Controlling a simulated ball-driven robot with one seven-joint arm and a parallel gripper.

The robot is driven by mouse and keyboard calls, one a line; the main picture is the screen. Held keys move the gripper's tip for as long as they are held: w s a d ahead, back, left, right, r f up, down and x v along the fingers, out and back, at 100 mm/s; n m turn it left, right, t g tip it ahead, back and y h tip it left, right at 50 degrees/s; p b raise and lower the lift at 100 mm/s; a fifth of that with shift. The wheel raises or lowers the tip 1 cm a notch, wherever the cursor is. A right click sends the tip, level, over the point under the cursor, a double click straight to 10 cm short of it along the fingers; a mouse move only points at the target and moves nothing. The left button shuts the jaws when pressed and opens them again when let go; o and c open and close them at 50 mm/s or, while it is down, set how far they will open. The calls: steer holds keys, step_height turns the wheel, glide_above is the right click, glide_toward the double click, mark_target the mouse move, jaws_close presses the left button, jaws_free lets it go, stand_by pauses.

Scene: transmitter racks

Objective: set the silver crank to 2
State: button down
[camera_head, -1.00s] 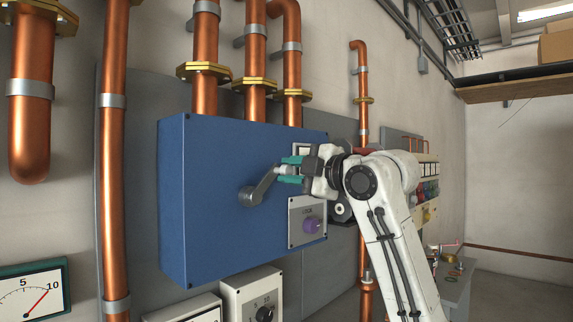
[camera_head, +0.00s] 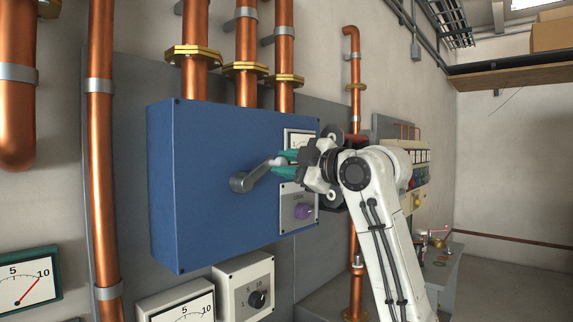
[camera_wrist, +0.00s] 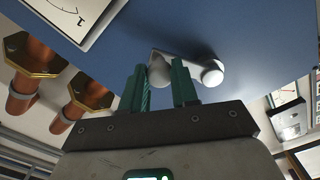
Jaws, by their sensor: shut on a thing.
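The silver crank (camera_head: 250,178) is on the front of the blue cabinet (camera_head: 195,205). Its hub is at the lower left and its arm points up and to the right. My gripper (camera_head: 283,162), with green fingers, is shut on the knob at the crank's outer end. In the wrist view the crank (camera_wrist: 210,73) shows beyond the green fingers, with its handle between them at my gripper (camera_wrist: 162,85). A white dial plate (camera_head: 298,139) at the cabinet's upper right is partly hidden by my gripper. In the wrist view the plate (camera_wrist: 75,15) shows a "1".
A panel with a purple knob (camera_head: 303,211) sits below my gripper on the cabinet. A box with a black knob (camera_head: 257,299) and a white gauge (camera_head: 180,306) are below the cabinet. Copper pipes (camera_head: 246,60) rise above it. A shelf (camera_head: 510,80) is at the far right.

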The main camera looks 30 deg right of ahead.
steer(key=c, duration=1.1)
jaws_free()
steer(key=shift+d+f, duration=0.2)
steer(key=shift+o, duration=1.2)
steer(key=shift+a+r, duration=0.1)
steer(key=b+v, duration=0.3)
steer(key=v, duration=0.7)
steer(key=shift+s, duration=0.4)
